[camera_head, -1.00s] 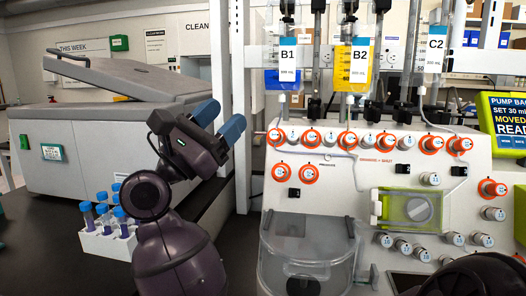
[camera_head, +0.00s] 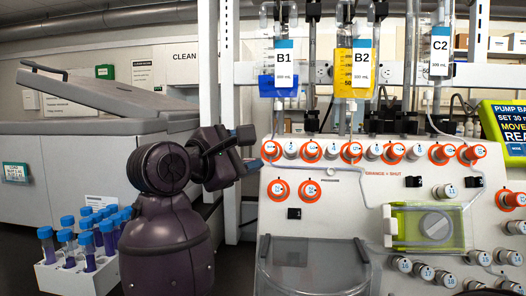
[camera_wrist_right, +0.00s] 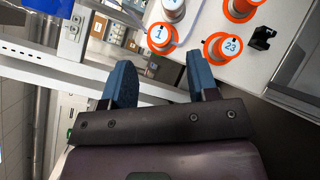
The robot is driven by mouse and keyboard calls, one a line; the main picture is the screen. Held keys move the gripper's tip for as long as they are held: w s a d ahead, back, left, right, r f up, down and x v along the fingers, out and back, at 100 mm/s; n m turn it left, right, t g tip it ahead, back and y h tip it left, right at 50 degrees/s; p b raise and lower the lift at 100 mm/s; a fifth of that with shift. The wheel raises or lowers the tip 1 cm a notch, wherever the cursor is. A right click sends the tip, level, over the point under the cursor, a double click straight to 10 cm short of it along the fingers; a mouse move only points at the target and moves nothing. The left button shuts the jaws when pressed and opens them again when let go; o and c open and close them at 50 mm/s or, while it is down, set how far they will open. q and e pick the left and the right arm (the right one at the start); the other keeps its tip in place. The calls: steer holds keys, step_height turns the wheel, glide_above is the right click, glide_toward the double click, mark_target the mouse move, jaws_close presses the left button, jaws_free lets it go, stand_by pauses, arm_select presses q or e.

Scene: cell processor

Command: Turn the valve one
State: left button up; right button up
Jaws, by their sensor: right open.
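Valve one (camera_head: 271,148), a small knob with a blue-marked white face and an orange collar, is at the left end of the panel's top row. In the right wrist view, the knob marked 1 (camera_wrist_right: 159,36) lies beyond and between the fingertips. My right gripper (camera_head: 250,150) is open, its blue fingers pointing at this knob from the left. The open right gripper also shows in the wrist view (camera_wrist_right: 160,75), with nothing between its fingers. It looks slightly apart from the knob. My left gripper is not in view.
Knob 23 (camera_wrist_right: 223,46) sits close to valve one. More knobs line the white panel (camera_head: 345,210). Bags B1 (camera_head: 285,85) and B2 (camera_head: 361,85) hang above. A white rack (camera_head: 75,277) of blue-capped tubes stands at lower left; a grey centrifuge-like machine (camera_head: 90,170) is behind.

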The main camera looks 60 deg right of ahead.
mark_target(267, 149)
steer(key=shift+s+d, duration=0.15)
steer(key=shift+d, duration=1.25)
steer(key=shift+s+d, duration=0.15)
steer(key=shift+d, duration=1.2)
steer(key=c, duration=0.9)
